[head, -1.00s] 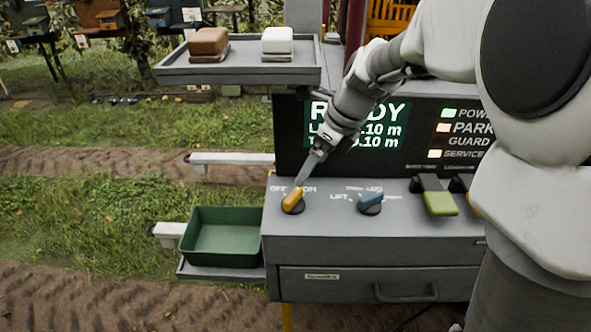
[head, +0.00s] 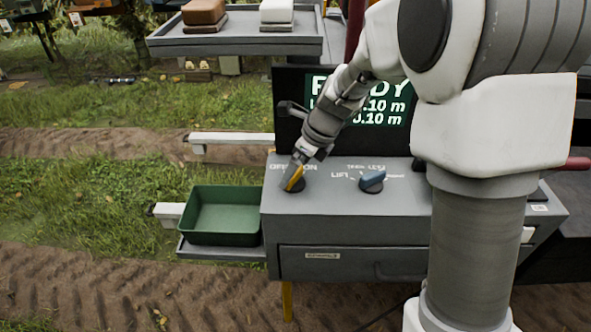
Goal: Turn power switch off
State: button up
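The power switch is a yellow knob (head: 295,178) on a dark round base, at the left of the grey console top (head: 330,210). OFF and ON labels stand behind it, partly covered by my gripper. The knob's yellow bar slants up and to the right, toward the ON side. My gripper (head: 297,168) reaches down from the upper right, with its fingertips right at the knob. Whether the fingers are closed on it is too small to tell.
A dark display (head: 357,98) stands behind. A green tray (head: 221,215) is at the left, below a raised shelf (head: 235,45) with brown and white blocks. My arm hides the console's right side.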

jog(key=shift+a+f, duration=0.1)
jog(key=shift+f, duration=0.15)
jog(key=c, duration=1.1)
jog(key=shift+o, duration=0.2)
jog(key=shift+n, duration=0.3)
jog(key=n+p, duration=0.1)
jog(key=n, duration=0.1)
jog(key=n+g, duration=0.1)
jog(key=n+g+p, duration=0.1)
jog(key=n, duration=0.1)
jog(key=shift+w+r+n+y+p, duration=0.1)
jog(key=shift+w+n+y+p, duration=0.15)
jog(key=shift+n+y+p, duration=0.1)
jog(key=n+g+p, duration=0.2)
jog(key=n, duration=0.3)
jog(key=shift+w+n, duration=0.1)
jog(key=shift+n, duration=0.15)
jog(key=shift+g, duration=0.3)
